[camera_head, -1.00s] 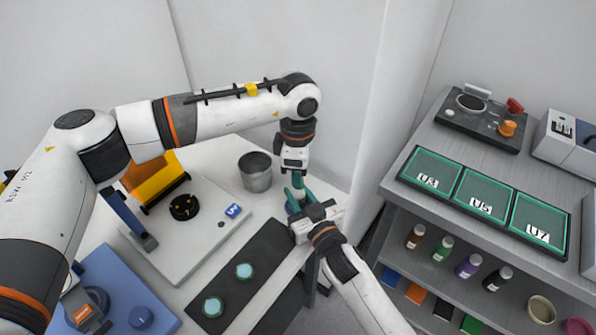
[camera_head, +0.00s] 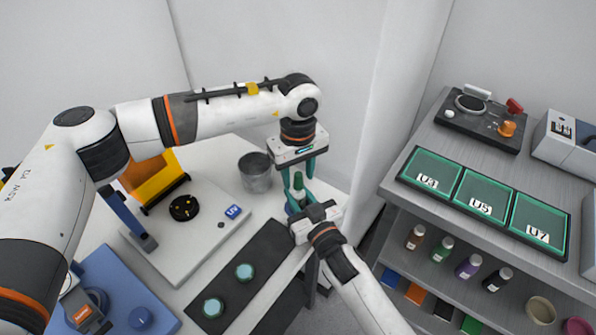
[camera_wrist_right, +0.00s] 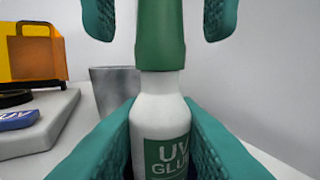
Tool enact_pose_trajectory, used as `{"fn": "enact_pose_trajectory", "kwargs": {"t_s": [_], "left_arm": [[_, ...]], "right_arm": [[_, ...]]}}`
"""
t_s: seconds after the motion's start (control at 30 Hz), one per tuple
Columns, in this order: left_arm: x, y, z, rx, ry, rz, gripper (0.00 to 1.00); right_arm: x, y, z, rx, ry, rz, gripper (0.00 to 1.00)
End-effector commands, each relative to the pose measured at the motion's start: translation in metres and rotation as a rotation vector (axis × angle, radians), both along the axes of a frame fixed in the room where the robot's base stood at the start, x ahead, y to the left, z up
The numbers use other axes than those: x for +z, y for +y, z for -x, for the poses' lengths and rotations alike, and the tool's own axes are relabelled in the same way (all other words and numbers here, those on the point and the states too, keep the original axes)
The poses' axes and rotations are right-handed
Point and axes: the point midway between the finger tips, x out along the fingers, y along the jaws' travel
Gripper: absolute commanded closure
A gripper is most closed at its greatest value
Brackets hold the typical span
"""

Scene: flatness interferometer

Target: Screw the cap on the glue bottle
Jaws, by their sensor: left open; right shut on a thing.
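The glue bottle (camera_wrist_right: 158,120) is white with a green "UV GLUE" label and stands upright in the right wrist view. The tall green cap (camera_wrist_right: 160,35) sits upright on its top; the threads are hidden. The cap also shows in the head view (camera_head: 298,187). My right gripper (camera_head: 298,207) is shut around the bottle's body, its teal fingers on both sides of the label. My left gripper (camera_head: 298,170) is above, pointing down and open. Its teal fingertips stand on either side of the cap, with visible gaps in the right wrist view.
A grey metal cup (camera_head: 256,173) stands behind and left of the bottle. A dark mat (camera_head: 220,285) with two round teal-topped pieces lies in front. A pale instrument base (camera_head: 185,245) is at left. A shelf unit (camera_head: 450,180) with trays and small bottles stands at right.

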Motion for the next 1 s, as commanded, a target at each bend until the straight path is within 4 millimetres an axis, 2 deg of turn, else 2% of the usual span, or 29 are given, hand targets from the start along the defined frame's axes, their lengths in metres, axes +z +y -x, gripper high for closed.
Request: {"fn": "enact_pose_trajectory", "kwargs": {"t_s": [0.17, 0.5, 0.7, 1.0], "left_arm": [[0.011, 0.000, -0.001, 0.001, -0.002, 0.001, 0.57], [0.080, 0.000, -0.001, 0.000, -0.003, 0.001, 0.57], [0.110, 0.000, 0.000, 0.000, -0.001, 0.000, 0.57], [0.120, 0.000, 0.000, 0.000, 0.000, 0.000, 0.57]], "right_arm": [[-0.001, 0.000, 0.000, 0.000, 0.002, 0.001, 1.00], [-0.001, 0.000, 0.000, 0.000, 0.002, 0.001, 1.00], [-0.001, 0.000, 0.000, 0.000, 0.002, 0.001, 1.00], [-0.001, 0.000, 0.000, 0.000, 0.002, 0.001, 1.00]]}}
